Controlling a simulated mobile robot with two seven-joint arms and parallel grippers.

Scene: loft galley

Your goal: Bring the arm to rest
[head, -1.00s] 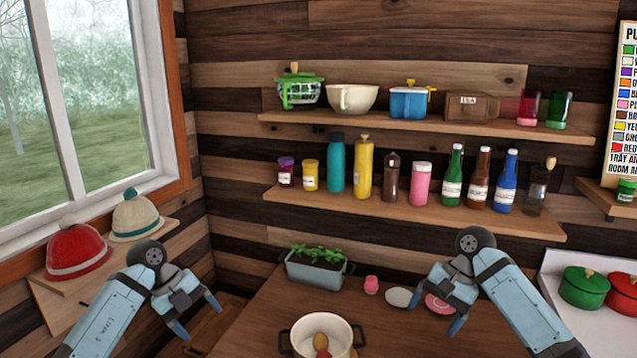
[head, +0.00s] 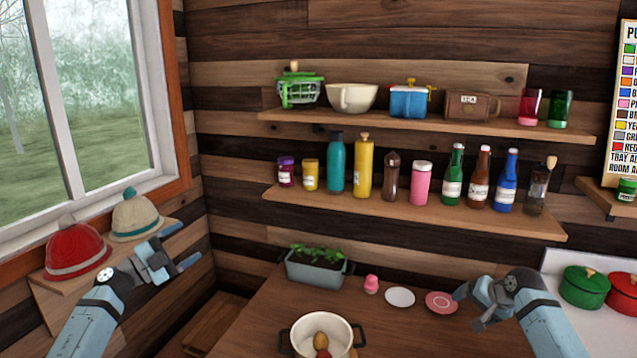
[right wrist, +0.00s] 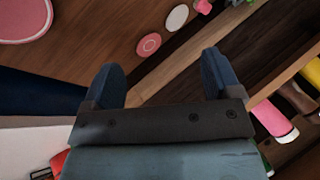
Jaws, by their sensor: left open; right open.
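My left gripper (head: 182,252) is open and empty in the head view, in front of the beige hat and near the window ledge. My right gripper (head: 468,308) is open and empty above the right part of the wooden table, just right of the pink saucer (head: 441,303). In the right wrist view its two dark fingers (right wrist: 163,80) stand wide apart with nothing between them. The pink saucer also shows there (right wrist: 148,45), beyond the fingers, with a white saucer (right wrist: 177,17) beside it.
On the table (head: 262,322) stand a cream pot (head: 300,340) with items inside, a planter (head: 316,272) and a pink cup (head: 371,284). Red (head: 70,253) and beige (head: 135,218) hats sit at left. Shelves with bottles and jars line the wall. Green (head: 585,288) and red pots stand right.

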